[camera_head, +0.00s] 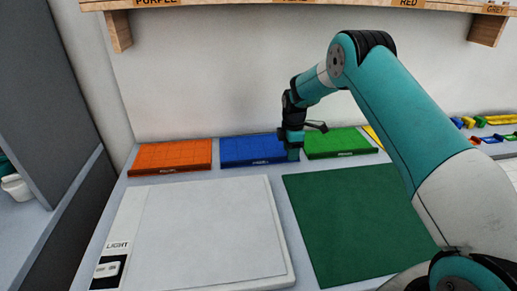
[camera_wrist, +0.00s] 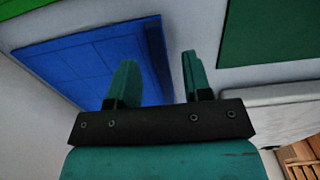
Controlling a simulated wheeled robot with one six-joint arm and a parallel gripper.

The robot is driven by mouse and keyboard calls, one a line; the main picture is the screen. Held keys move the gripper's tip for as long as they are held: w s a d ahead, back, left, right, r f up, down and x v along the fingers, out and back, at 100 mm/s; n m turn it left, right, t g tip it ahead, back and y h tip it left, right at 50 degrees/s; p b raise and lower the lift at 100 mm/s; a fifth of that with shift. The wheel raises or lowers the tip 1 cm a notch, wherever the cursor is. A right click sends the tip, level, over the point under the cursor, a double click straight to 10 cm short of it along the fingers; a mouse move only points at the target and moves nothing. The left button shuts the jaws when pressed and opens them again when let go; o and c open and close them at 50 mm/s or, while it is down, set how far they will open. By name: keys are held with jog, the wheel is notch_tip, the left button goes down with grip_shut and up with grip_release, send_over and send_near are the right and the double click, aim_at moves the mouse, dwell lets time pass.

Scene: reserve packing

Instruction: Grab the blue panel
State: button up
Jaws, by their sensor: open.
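The blue panel (camera_head: 250,149) is a flat rectangle with a grid of lines and a raised front edge. It lies at the back of the table, between the orange panel (camera_head: 172,156) and the green panel (camera_head: 338,142). My gripper (camera_head: 293,153) is at its right end in the head view, with the arm hiding part of that end. In the wrist view, the blue panel (camera_wrist: 95,62) is at upper left.
A white light pad (camera_head: 210,235) and a dark green mat (camera_head: 350,220) lie in front of the panels. A labelled wooden shelf (camera_head: 230,3) overhangs at the top. Small coloured pieces (camera_head: 487,122) lie at the far right. A grey partition (camera_head: 45,100) stands at left.

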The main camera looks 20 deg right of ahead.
jog(key=shift+f, duration=1.05)
grip_shut()
